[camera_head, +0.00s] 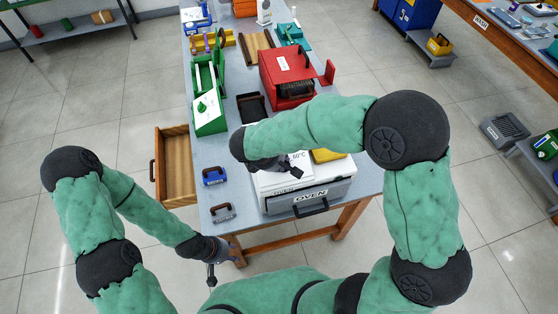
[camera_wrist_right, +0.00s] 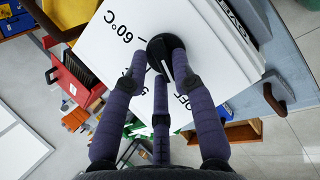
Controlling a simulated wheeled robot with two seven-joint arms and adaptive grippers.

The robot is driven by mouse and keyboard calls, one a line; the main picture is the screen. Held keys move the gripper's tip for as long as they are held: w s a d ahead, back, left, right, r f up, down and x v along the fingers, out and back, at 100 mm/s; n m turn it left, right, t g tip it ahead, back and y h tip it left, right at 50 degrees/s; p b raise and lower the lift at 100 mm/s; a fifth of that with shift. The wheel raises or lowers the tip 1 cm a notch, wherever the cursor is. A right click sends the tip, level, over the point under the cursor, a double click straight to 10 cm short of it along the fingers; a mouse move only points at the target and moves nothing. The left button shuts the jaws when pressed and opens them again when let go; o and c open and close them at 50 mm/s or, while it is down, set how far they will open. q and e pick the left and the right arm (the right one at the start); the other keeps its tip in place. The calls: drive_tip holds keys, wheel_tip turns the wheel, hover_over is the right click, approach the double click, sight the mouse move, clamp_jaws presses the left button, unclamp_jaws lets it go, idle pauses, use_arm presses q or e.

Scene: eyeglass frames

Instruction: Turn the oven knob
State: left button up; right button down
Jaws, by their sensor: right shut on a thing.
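The white oven (camera_head: 335,190) sits on the near end of the grey table, with its front door and black handle facing me. Its knob (camera_wrist_right: 158,46) is black and round with a white pointer mark, set on the white top panel between the printed "60°C" and "OFF". My right gripper (camera_wrist_right: 164,62) has its three dark fingers closed around the knob. In the head view the right gripper (camera_head: 290,165) is over the oven top, and my arm hides part of it. My left gripper (camera_head: 211,270) hangs low beside the table's near left corner, away from the oven; its finger opening is unclear.
A blue handled block (camera_head: 214,176) and a grey one (camera_head: 222,212) lie left of the oven. A wooden drawer (camera_head: 178,165) stands open at the table's left side. A red toolbox (camera_head: 286,75) and a green box (camera_head: 208,112) are farther back.

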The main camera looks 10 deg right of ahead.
drive_tip(key=shift+s+d+f, duration=0.25)
drive_tip(key=shift+s+f, duration=0.05)
drive_tip(key=shift+s, duration=0.1)
drive_tip(key=c, duration=1.1)
unclamp_jaws()
drive_tip(key=shift+d, duration=0.15)
drive_tip(key=shift+w+r, duration=0.1)
drive_tip(key=shift+r, duration=0.05)
drive_tip(key=shift+r, duration=0.15)
drive_tip(key=shift+a+r, duration=0.2)
drive_tip(key=shift+a, duration=0.05)
drive_tip(key=v, duration=1.1)
drive_tip(key=shift+a+r, duration=0.1)
